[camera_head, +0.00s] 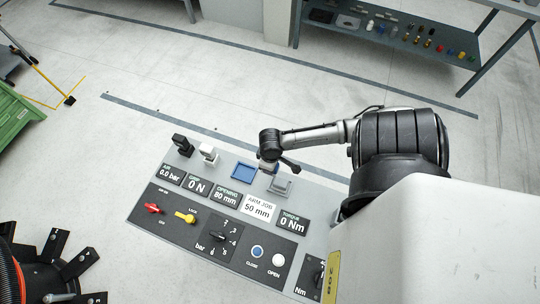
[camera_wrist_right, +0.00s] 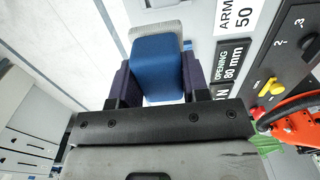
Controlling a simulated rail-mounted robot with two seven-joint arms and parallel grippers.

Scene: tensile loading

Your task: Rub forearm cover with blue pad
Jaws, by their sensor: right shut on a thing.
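My right arm comes in from the right in the head view, and its gripper (camera_head: 270,160) is over the back of the grey control panel. In the wrist view the dark fingers of that gripper (camera_wrist_right: 155,85) are shut on the blue pad (camera_wrist_right: 162,62), one at each side. A light grey textured piece (camera_wrist_right: 165,35) shows past the pad's far end; I cannot tell if it touches. In the head view a blue square tray (camera_head: 243,172) lies beside the gripper. A black ribbed cover (camera_head: 400,140) is at the right; I cannot tell if it is the forearm cover. My left gripper is not in view.
The control panel (camera_head: 150,232) carries labels, levers and buttons. Black (camera_head: 183,144) and white (camera_head: 208,153) upright parts stand at its back edge. A large white housing (camera_head: 440,240) fills the lower right. A shelf bench (camera_head: 400,40) stands behind. The floor between is clear.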

